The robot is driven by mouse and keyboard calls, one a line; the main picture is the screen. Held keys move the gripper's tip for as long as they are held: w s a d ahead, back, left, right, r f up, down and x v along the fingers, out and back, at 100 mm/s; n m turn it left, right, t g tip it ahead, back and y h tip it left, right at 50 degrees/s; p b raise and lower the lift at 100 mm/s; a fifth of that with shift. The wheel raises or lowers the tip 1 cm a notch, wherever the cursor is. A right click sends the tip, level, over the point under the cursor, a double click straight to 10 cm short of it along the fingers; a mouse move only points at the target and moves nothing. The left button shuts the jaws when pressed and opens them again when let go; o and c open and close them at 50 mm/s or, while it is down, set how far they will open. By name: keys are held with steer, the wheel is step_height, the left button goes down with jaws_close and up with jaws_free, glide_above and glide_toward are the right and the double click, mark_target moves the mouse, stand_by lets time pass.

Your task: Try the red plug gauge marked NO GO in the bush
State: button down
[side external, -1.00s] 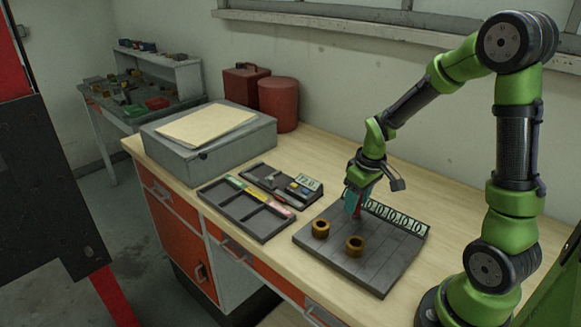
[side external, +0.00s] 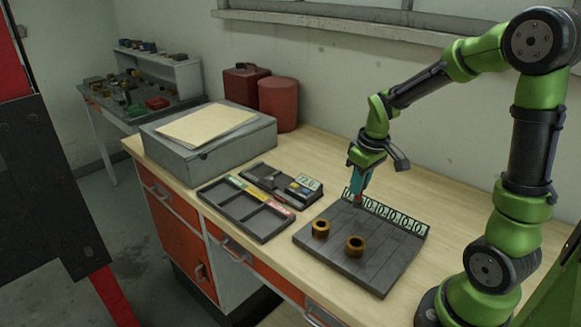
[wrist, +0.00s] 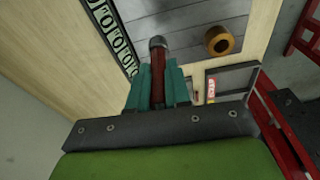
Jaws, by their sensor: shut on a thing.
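My gripper (side external: 359,183) is shut on a red-handled plug gauge (wrist: 157,75), whose grey end (wrist: 157,43) points away from the fingers. In the side view only a bit of red (side external: 357,199) shows below the fingertips, above the back of the grey plate. I cannot read any NO GO marking. Two brass bushes stand on the plate, a left one (side external: 320,229) and a right one (side external: 355,246). The gauge is apart from both. One bush (wrist: 219,41) shows in the wrist view, right of the gauge's end.
The grey slotted plate (side external: 375,273) has a row of number tiles (side external: 393,212) along its back edge. Left of it lie a tray with coloured labels (side external: 246,211) and a smaller holder with a display (side external: 307,183). A grey box (side external: 205,145) stands farther left.

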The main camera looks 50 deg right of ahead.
steer(key=r, duration=0.4)
steer(key=shift+w+a+r, duration=0.1)
steer(key=shift+a+r, duration=0.1)
steer(key=shift+a, duration=0.1)
steer(key=w+a+n, duration=0.1)
steer(key=w+a, duration=0.3)
steer(key=a, duration=0.5)
steer(key=shift+m, duration=0.5)
steer(key=shift+s+d+f, duration=0.1)
steer(key=shift+f, duration=2.85)
steer(key=shift+f, duration=0.25)
steer(key=shift+r, duration=0.25)
stand_by(2.5)
